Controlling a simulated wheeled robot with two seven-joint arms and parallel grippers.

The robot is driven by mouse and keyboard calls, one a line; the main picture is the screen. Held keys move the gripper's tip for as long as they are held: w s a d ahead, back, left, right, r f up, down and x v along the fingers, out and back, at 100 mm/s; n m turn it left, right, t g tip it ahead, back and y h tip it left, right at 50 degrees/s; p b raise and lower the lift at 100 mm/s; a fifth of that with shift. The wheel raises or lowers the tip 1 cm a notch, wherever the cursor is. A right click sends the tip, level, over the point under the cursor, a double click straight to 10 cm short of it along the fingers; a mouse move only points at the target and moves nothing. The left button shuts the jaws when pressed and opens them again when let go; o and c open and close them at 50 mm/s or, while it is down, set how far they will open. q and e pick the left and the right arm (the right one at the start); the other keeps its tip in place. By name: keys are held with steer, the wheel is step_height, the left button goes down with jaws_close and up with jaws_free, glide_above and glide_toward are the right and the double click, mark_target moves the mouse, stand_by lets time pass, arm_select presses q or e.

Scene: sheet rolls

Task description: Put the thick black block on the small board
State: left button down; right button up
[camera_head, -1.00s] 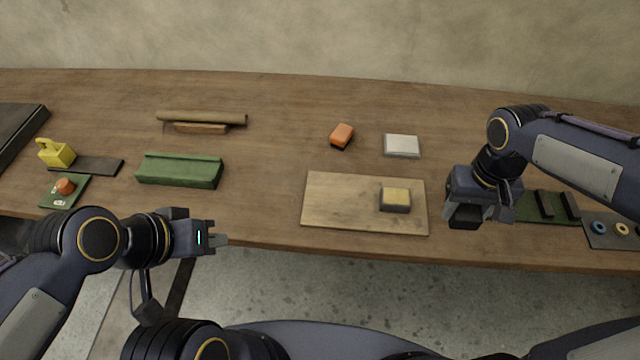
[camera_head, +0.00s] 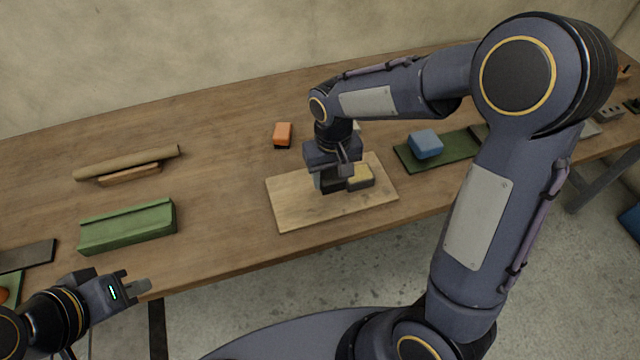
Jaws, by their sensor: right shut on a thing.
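The small board (camera_head: 292,208) is a pale wooden board lying near the front edge of the table. My right gripper (camera_head: 332,178) is over the middle of the board, pointing down and shut on the thick black block (camera_head: 329,186). Only part of the block shows below the jaws; I cannot tell whether it touches the board.
A green grooved block (camera_head: 128,227) and a brown roll (camera_head: 128,163) lie to the left. An orange block (camera_head: 283,134) stands behind the board. A blue block (camera_head: 425,143) sits on a green mat (camera_head: 407,157) at the right. The board's left part is bare.

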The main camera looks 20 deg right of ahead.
mark_target(321, 195)
steer(key=f, duration=0.1)
steer(key=w+a+f, duration=0.1)
steer(key=w+f, duration=0.1)
steer(key=shift+a, duration=0.3)
step_height(321, 195, down, 4)
steer(key=shift+w+r, duration=0.15)
steer(key=shift+r, duration=0.1)
steer(key=shift+f, duration=0.1)
steer(key=o, duration=1.1)
steer(key=shift+c, duration=0.2)
